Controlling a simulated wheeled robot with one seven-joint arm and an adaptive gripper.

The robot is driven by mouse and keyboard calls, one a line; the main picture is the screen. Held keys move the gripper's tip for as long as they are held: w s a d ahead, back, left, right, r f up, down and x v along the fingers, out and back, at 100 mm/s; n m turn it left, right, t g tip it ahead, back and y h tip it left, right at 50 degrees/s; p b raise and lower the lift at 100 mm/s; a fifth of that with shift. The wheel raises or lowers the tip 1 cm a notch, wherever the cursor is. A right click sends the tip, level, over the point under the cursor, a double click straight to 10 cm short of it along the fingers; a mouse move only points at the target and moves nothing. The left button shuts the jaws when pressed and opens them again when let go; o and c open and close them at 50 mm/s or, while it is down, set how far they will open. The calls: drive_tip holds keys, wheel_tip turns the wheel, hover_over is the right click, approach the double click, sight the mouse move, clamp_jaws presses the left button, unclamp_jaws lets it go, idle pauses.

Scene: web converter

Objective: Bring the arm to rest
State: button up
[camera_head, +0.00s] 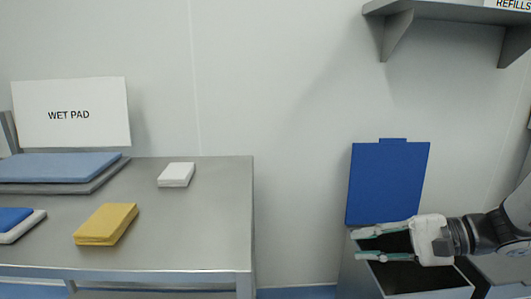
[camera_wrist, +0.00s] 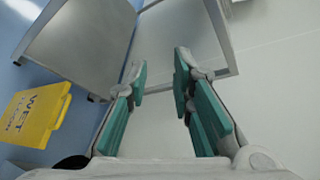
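My arm reaches in from the right edge of the head view, stretched out roughly level with its gripper (camera_head: 356,244) pointing left. The gripper is open and empty, with a clear gap between its two fingers. In the wrist view the gripper (camera_wrist: 160,70) also shows both green-padded fingers apart, with nothing between them. In the head view it appears in front of an open bin (camera_head: 432,293) with a raised blue lid (camera_head: 388,184). Whether it touches the bin cannot be told.
A steel table (camera_head: 180,240) at left holds a yellow pad stack (camera_head: 105,224), a white block (camera_head: 176,175), blue pads (camera_head: 60,167) and a WET PAD sign (camera_head: 70,113). A grey shelf (camera_head: 450,12) is above right. A yellow floor sign (camera_wrist: 35,115) shows in the wrist view.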

drive_tip(key=s+a+r+n+g+h, duration=0.2)
drive_tip(key=s+a+n+g+h, duration=0.15)
drive_tip(key=s, duration=0.45)
drive_tip(key=s+a+r+n+g+h, duration=0.1)
drive_tip(key=s+a+n+g+h, duration=0.2)
drive_tip(key=s, duration=0.4)
drive_tip(key=s+d+n+t+h, duration=0.1)
drive_tip(key=s+d+h, duration=0.25)
drive_tip(key=s, duration=0.35)
drive_tip(key=s+d+n+t+h, duration=0.1)
drive_tip(key=s+d+n+h, duration=0.1)
drive_tip(key=s+h, duration=0.3)
wheel_tip(320, 180, up, 37)
drive_tip(key=s+t+y+p, duration=0.1)
drive_tip(key=t+p, duration=0.3)
drive_tip(key=p, duration=3.1)
drive_tip(key=shift+d+y, duration=0.15)
drive_tip(key=shift+y, duration=0.15)
